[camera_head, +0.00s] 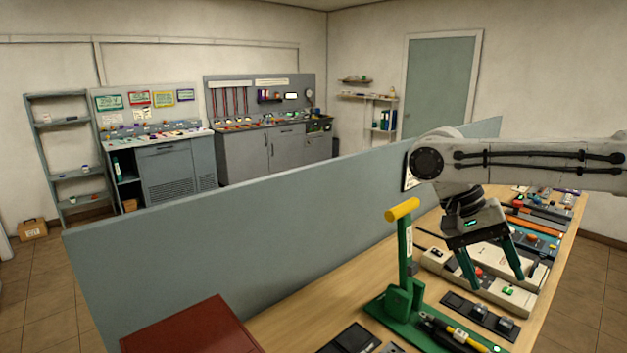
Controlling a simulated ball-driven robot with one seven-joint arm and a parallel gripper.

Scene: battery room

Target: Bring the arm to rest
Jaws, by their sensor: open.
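My arm reaches in from the right edge, above a wooden workbench (300,318). It bends down at its wrist. My gripper (495,285) points downward, its two dark green fingers spread apart with nothing held between them. The fingertips are above or among the devices on the bench; whether they touch anything I cannot tell. A pale power strip or case with red and green parts (510,292) is right by the fingers. My arm and gripper hide part of the bench behind them.
A green lever tool with a yellow handle (404,245) stands upright left of my gripper. Pliers (450,332) lie in front. A grey partition (230,245) runs along the bench's far side. A dark red box (195,330) is at the lower left. Tools crowd the bench's right side.

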